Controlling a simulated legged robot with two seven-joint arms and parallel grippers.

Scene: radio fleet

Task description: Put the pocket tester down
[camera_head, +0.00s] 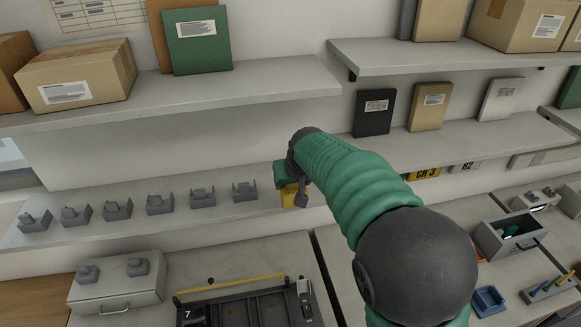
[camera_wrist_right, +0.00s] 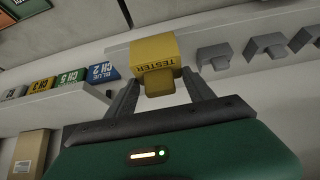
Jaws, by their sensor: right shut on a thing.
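The pocket tester (camera_wrist_right: 153,50) is a yellow block marked TESTER, with a smaller yellow part below it. In the right wrist view, my right gripper (camera_wrist_right: 160,86) has a dark finger on each side of this smaller part and is shut on it. In the head view, only a bit of the yellow tester (camera_head: 289,196) shows beside my right gripper (camera_head: 298,190), which is at the lower shelf's height, right of the grey cradles. My arm hides part of it. I cannot tell whether the tester touches the shelf. My left gripper is not in view.
Several empty grey cradles (camera_head: 160,204) stand in a row on the lower shelf (camera_head: 100,231). Coloured channel labels (camera_wrist_right: 70,78) show in the wrist view. A slotted charger tray (camera_head: 245,283) and a grey box (camera_head: 117,289) stand on the bench below. Cartons and binders fill the upper shelves.

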